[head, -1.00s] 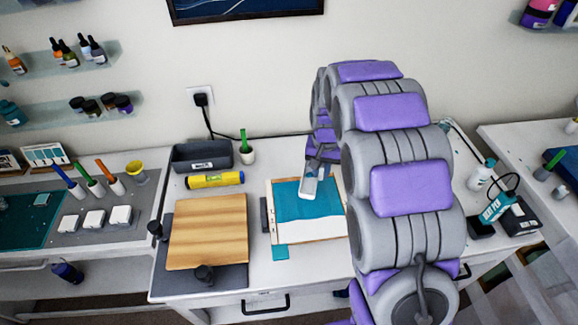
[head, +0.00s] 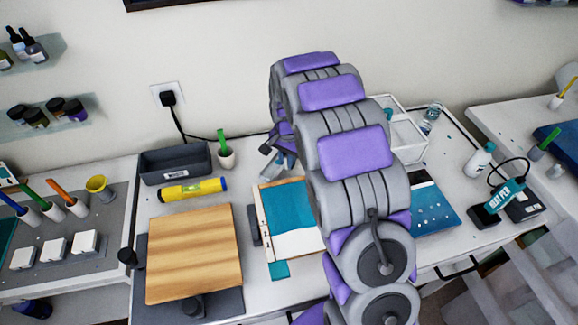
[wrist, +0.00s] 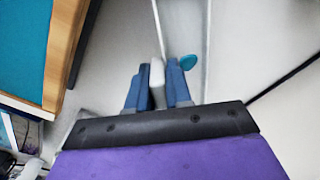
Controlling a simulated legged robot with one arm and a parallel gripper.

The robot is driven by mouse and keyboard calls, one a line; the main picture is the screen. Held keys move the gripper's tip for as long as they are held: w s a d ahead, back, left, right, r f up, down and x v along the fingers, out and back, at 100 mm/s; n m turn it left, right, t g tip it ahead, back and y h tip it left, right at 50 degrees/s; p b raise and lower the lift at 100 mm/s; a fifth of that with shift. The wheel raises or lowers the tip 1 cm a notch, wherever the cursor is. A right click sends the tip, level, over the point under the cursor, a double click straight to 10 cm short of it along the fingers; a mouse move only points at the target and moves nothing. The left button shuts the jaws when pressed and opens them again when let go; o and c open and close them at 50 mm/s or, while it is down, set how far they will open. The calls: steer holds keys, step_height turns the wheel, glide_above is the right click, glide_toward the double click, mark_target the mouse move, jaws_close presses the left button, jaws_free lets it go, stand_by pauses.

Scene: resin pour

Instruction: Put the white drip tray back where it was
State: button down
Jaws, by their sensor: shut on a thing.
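My gripper (wrist: 158,88) has its two blue fingers closed on a whitish upright piece, which looks like the rim of the white drip tray (wrist: 157,72). Most of the tray's outline is hard to tell from the pale surfaces around it. A small teal patch (wrist: 188,62) shows beside the right finger. In the head view my gripper (head: 281,162) is behind my arm, near the back of the bench, beyond the top edge of the framed teal-and-white panel (head: 290,215). The tray cannot be made out clearly there.
A wooden board (head: 195,255) lies in front. White open-topped containers (head: 408,140) and a dark blue panel (head: 435,208) are right of my arm.

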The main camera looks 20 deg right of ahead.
mark_target(291, 172)
step_height(291, 172, down, 3)
steer(key=shift+r+b, duration=0.1)
steer(key=shift+b, duration=0.2)
steer(key=shift+d, duration=1.15)
steer(key=c, duration=1.4)
jaws_free()
steer(key=shift+a, duration=0.15)
steer(key=o, duration=0.4)
steer(key=shift+a, duration=0.95)
steer(key=shift+c, duration=0.2)
steer(key=shift+d, duration=0.5)
steer(key=shift+d+r, duration=0.15)
steer(key=shift+d, duration=0.15)
step_height(291, 172, up, 11)
steer(key=p, duration=0.3)
steer(key=s+a+r+n, duration=0.1)
steer(key=s+r+n, duration=0.1)
steer(key=s+r, duration=0.6)
steer(key=s+a+n+g, duration=0.1)
steer(key=s+n, duration=0.6)
steer(key=s, duration=2.5)
steer(key=shift+s+r+g, duration=0.2)
steer(key=shift+s+g, duration=0.1)
steer(key=shift+g, duration=0.1)
